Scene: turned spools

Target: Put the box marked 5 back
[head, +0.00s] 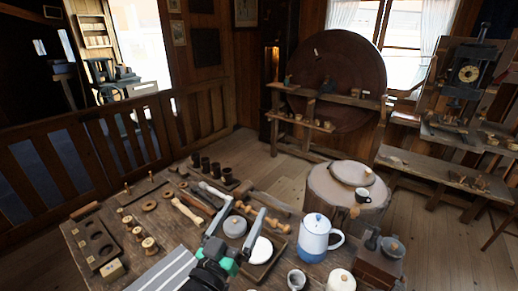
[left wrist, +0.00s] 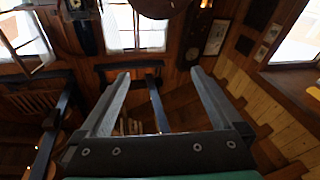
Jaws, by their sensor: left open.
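A small pale box (head: 112,270) sits at the near left of the bench, by the end of a dark holed tray (head: 80,232). I cannot read a mark on it, so I cannot tell whether it is the box marked 5. My left gripper (head: 243,208) is over the middle of the bench, well to the right of that box, with its fingers apart and nothing visible between them. In the left wrist view the gripper (left wrist: 161,74) also shows open and empty, facing the room, with no box in sight. My right gripper is not in view.
Turned spools (head: 138,233) stand beside the holed tray. Dark cups (head: 212,168) line the back of the bench. A blue and white pot (head: 315,238) and a white lidded jar (head: 340,281) stand at right. A round stump table (head: 345,205) is behind.

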